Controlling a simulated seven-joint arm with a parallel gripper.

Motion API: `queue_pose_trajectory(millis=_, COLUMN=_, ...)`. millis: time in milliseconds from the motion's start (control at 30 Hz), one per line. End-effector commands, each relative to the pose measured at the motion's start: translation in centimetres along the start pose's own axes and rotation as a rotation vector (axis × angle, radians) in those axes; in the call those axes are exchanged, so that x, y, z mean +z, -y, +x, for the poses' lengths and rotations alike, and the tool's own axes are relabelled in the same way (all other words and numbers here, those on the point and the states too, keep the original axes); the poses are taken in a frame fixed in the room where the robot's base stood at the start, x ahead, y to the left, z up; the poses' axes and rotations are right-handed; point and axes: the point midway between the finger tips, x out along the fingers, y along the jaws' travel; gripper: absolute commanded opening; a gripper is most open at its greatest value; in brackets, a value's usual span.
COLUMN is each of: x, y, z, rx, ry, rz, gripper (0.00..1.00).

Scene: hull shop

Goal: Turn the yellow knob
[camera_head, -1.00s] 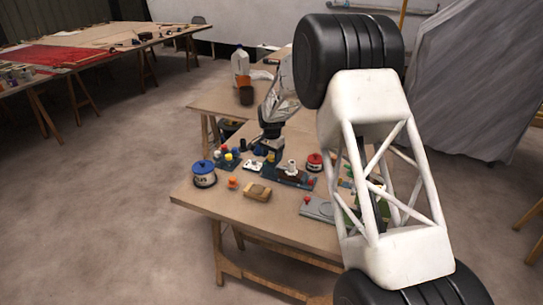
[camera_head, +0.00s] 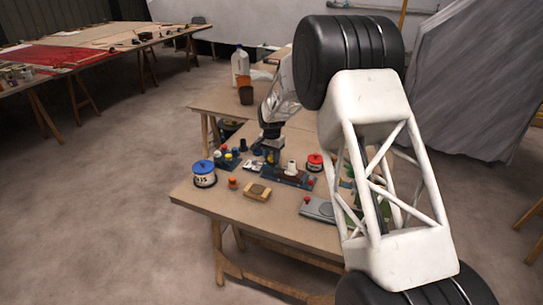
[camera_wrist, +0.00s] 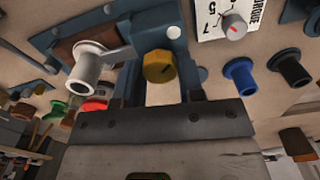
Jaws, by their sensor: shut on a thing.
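The yellow knob (camera_wrist: 158,66) is a faceted, dull gold knob in the middle of the wrist view. It stands on a blue mount (camera_wrist: 160,28) beside a white spool-shaped piece. My gripper (camera_wrist: 160,78) has one finger on each side of the knob and is shut on it; the exact contact is hard to see. In the head view my gripper (camera_head: 272,150) is down at the bench, among the small fittings, and hides the knob there.
A white spool-shaped piece (camera_wrist: 88,66) stands close on the left, and a dial with numbers (camera_wrist: 232,24) on the right. Blue (camera_wrist: 238,72) and black (camera_wrist: 290,70) knobs lie further right. A blue-lidded tin (camera_head: 204,174) and a tan block (camera_head: 257,192) sit on the workbench (camera_head: 225,205).

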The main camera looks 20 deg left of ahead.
Motion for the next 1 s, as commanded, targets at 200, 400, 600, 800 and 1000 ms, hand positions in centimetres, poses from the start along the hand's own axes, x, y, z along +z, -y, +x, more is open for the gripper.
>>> queue_pose_trajectory(millis=200, x=0.06, y=-0.05, z=0.01, rx=0.001, ry=0.001, rz=-0.171, gripper=0.12)
queue_pose_trajectory(millis=400, x=0.06, y=-0.04, z=0.01, rx=0.001, ry=0.001, rz=-0.359, gripper=0.12)
queue_pose_trajectory(millis=600, x=0.04, y=-0.03, z=-0.01, rx=0.0, ry=0.001, rz=-0.549, gripper=0.12)
queue_pose_trajectory(millis=800, x=0.06, y=-0.03, z=0.01, rx=0.0, ry=0.001, rz=-0.739, gripper=0.12)
queue_pose_trajectory(millis=1000, x=0.05, y=-0.03, z=-0.02, rx=0.0, ry=0.001, rz=-0.929, gripper=0.12)
